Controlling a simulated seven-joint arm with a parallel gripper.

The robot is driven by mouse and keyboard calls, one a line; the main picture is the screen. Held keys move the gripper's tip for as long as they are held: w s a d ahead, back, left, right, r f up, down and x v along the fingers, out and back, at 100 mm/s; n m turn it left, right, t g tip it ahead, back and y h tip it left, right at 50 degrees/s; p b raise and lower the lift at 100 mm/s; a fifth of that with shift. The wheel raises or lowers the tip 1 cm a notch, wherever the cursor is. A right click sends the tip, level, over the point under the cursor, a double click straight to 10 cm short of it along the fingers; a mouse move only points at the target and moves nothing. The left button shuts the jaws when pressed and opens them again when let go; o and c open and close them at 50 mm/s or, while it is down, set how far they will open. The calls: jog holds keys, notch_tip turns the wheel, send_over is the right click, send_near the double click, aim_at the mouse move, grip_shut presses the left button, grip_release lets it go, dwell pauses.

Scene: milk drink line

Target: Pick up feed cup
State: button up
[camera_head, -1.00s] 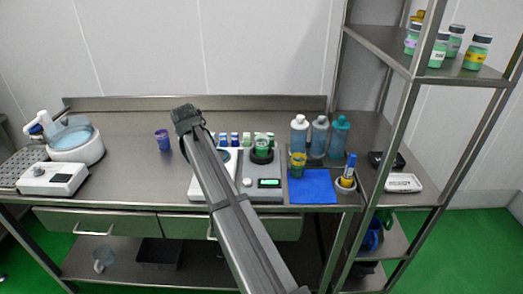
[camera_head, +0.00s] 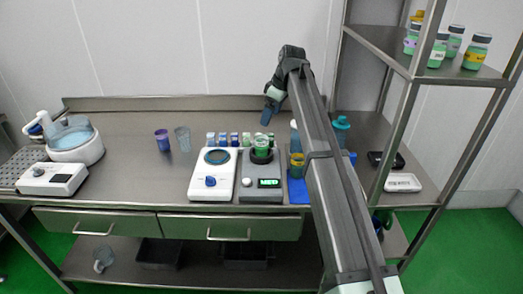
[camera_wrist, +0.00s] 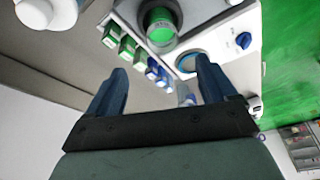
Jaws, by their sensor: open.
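Which vessel is the feed cup is not marked. A green cup (camera_head: 261,146) stands upright in a dark holder on the scale; in the wrist view a green-topped vessel (camera_wrist: 160,27) shows in a dark ring, beyond my fingertips. A blue-purple cup (camera_head: 162,140) and a clear cup (camera_head: 183,139) stand side by side left of the hotplate. A cup with a yellow band (camera_head: 297,165) stands by the blue mat, partly hidden by my arm. My gripper (camera_head: 270,106) is open and empty, raised above the back of the bench; its two fingers (camera_wrist: 161,72) stand apart.
The hotplate (camera_head: 211,183) and scale (camera_head: 262,190) stand mid-bench, with several small blue and green boxes (camera_head: 222,139) behind. Bottles (camera_head: 341,128) at the right are partly hidden by my arm. A shelf post (camera_head: 390,140) rises there. The bench left of the hotplate is mostly clear.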

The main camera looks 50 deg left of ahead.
send_over(261, 140)
jog(key=d, duration=0.3)
notch_tip(261, 140, down, 7)
jog(key=shift+s+x, duration=0.25)
jog(key=shift+x, duration=1.15)
jog(key=shift+s+x, duration=0.2)
jog(key=shift+x, duration=1.2)
jog(key=shift+d, duration=0.15)
jog(key=shift+c, duration=0.2)
jog(key=shift+r, duration=0.1)
jog(key=c, duration=1.3)
